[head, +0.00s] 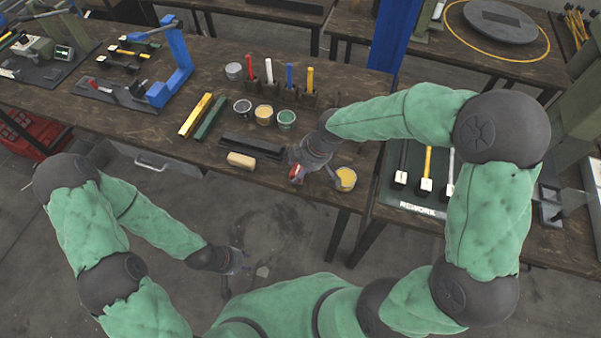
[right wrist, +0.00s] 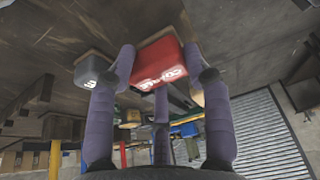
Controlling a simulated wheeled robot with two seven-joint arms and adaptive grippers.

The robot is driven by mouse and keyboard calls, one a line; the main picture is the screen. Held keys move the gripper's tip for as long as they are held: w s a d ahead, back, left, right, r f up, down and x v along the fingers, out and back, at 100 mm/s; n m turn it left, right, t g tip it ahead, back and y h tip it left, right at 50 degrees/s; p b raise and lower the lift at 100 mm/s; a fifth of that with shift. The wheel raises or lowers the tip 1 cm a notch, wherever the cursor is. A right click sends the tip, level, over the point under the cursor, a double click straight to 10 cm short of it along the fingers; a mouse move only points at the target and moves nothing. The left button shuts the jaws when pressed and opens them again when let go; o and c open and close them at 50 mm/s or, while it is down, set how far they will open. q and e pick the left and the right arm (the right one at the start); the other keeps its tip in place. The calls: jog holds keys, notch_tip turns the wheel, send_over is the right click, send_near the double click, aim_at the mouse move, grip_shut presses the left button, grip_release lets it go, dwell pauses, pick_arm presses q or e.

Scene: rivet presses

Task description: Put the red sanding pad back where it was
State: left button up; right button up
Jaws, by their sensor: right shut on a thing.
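The red sanding pad (right wrist: 160,62) has white lettering on its face and sits between the fingers of my right gripper (right wrist: 160,75), which is shut on it. In the head view the red pad (head: 295,172) shows at the end of my right gripper (head: 305,166), near the front edge of the table (head: 215,146). A grey block with a white letter (right wrist: 88,70) is beside the left finger in the right wrist view. My left gripper (head: 240,268) is empty over the floor, its fingers apart.
A tan block (head: 241,160) and a long black tray (head: 252,146) lie left of my right gripper. Several paint pots and colored sticks stand behind. A blue press (head: 172,66) is at the left.

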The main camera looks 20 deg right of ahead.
jog(key=shift+f, duration=0.95)
jog(key=shift+f, duration=0.2)
jog(key=o, duration=1.1)
jog(key=shift+r, duration=0.1)
jog(key=shift+r, duration=0.45)
jog(key=p+v, duration=0.3)
jog(key=v, duration=0.8)
jog(key=shift+s+d+r, duration=0.1)
jog(key=shift+r, duration=0.05)
